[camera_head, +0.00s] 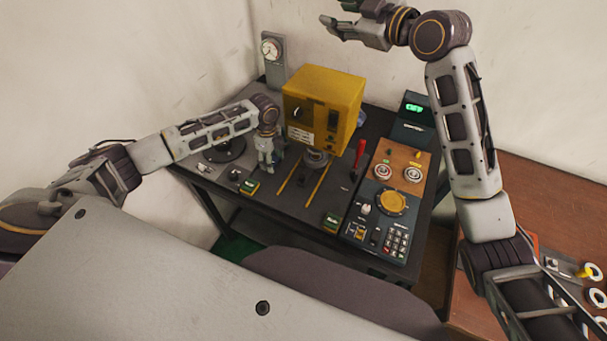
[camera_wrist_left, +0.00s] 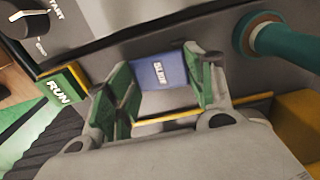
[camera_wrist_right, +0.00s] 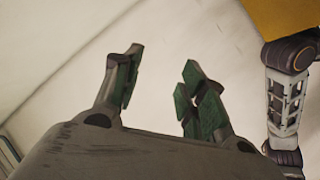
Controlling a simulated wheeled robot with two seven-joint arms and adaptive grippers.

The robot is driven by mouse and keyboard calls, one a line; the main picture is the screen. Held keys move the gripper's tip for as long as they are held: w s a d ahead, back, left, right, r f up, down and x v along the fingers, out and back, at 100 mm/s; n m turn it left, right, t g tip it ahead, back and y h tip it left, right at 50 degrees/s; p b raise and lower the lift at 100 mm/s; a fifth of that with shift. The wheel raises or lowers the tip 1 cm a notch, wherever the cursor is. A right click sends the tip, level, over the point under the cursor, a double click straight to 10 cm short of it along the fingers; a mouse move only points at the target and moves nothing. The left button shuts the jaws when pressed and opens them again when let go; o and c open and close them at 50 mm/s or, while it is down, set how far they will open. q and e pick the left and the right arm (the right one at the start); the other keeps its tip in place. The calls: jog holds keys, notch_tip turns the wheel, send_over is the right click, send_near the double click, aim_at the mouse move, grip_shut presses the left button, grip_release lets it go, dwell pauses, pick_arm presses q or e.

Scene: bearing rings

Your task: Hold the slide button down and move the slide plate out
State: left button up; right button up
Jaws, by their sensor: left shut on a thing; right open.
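My left gripper (camera_head: 266,164) is low over the left part of the dark work table, beside the yellow machine. In the left wrist view its green-padded fingers (camera_wrist_left: 163,85) stand on either side of a blue block marked SLIDE (camera_wrist_left: 158,73), the slide button, and are shut on it. Whether it is pressed down cannot be told. A dark low piece (camera_head: 302,180), perhaps the slide plate, lies between two yellow lines in front of the machine. My right gripper (camera_head: 338,20) is raised near the back wall, open and empty; it also shows in the right wrist view (camera_wrist_right: 160,78).
The yellow machine (camera_head: 325,105) stands at the table's back. A RUN button (camera_head: 250,187) is near my left gripper, another (camera_head: 332,221) at the front edge. A red lever (camera_head: 358,155) and control panel (camera_head: 385,200) are to the right. A brown table (camera_head: 540,195) is far right.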

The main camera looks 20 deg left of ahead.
jog(key=s+a+r+n+g+y, duration=0.1)
jog(key=s+a+r+g, duration=0.1)
jog(key=s+a+r, duration=0.15)
jog(key=g+h, duration=0.6)
send_over(302, 176)
jog(key=s+a, duration=0.2)
notch_tip(302, 176, down, 25)
jog(key=w+d+f+m+h, duration=0.2)
jog(key=d+f+h, duration=0.2)
jog(key=d+f, duration=0.3)
notch_tip(302, 176, down, 5)
jog(key=shift+f+h, duration=0.1)
jog(key=shift+h, duration=0.2)
jog(key=shift+x, duration=5.95)
jog(key=shift+s, duration=0.1)
jog(key=shift+c, duration=0.4)
